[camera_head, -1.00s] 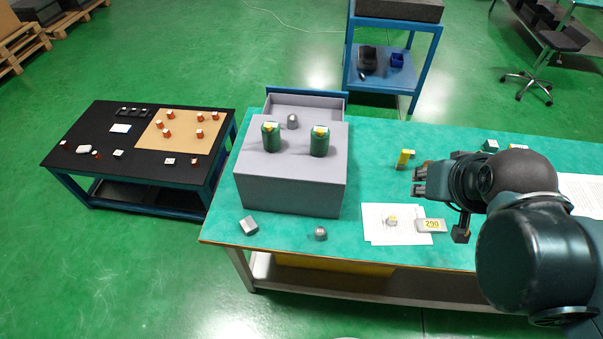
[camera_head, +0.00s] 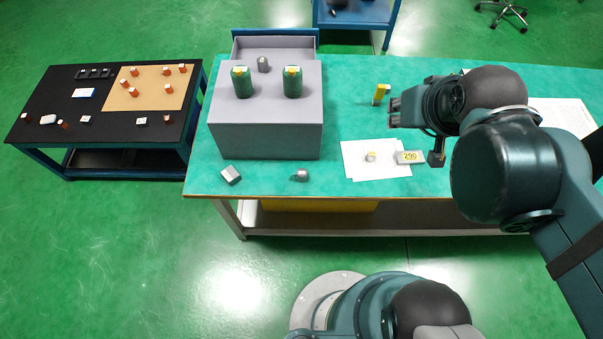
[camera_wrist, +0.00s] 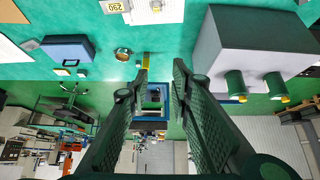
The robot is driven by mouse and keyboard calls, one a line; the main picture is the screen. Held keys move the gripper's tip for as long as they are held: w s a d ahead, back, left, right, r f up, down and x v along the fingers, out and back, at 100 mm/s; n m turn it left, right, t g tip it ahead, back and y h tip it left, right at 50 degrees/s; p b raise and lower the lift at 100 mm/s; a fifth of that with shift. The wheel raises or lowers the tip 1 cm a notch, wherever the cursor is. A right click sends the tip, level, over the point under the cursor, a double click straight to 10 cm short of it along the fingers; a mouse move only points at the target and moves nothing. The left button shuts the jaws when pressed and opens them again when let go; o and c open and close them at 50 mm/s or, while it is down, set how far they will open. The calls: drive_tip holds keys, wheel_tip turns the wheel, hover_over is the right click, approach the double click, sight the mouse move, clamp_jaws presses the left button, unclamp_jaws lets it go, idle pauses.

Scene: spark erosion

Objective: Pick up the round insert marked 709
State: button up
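The number 709 is not legible in any view. A small round grey insert with a yellow label (camera_head: 370,156) sits on white paper, left of a flat grey block marked 290 (camera_head: 409,157). Another rounded grey piece (camera_head: 301,176) lies near the table's front edge, and a third (camera_head: 263,64) is behind the green jars. The 290 block also shows in the wrist view (camera_wrist: 115,7). My gripper (camera_head: 392,112) is above the table, right of and behind the labelled insert. In the wrist view its fingers (camera_wrist: 160,72) are apart with nothing held.
A grey box (camera_head: 265,140) carries two green jars (camera_head: 242,82) (camera_head: 292,83). A yellow upright piece (camera_head: 381,93) stands behind my gripper. A grey block (camera_head: 231,174) lies at the front left. A black side table (camera_head: 50,103) stands left. The table's front middle is mostly clear.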

idle(0.3)
drive_tip(key=o, duration=0.6)
drive_tip(key=shift+c, duration=0.2)
drive_tip(key=shift+r, duration=0.15)
wheel_tip(320, 180, up, 5)
drive_tip(key=m+g+b, duration=0.6)
drive_tip(key=m+g, duration=0.1)
drive_tip(key=m, duration=0.4)
hover_over(301, 172)
drive_tip(key=shift+m, duration=0.3)
wheel_tip(301, 172, down, 32)
drive_tip(key=shift+r, duration=0.2)
drive_tip(key=shift+f, duration=0.2)
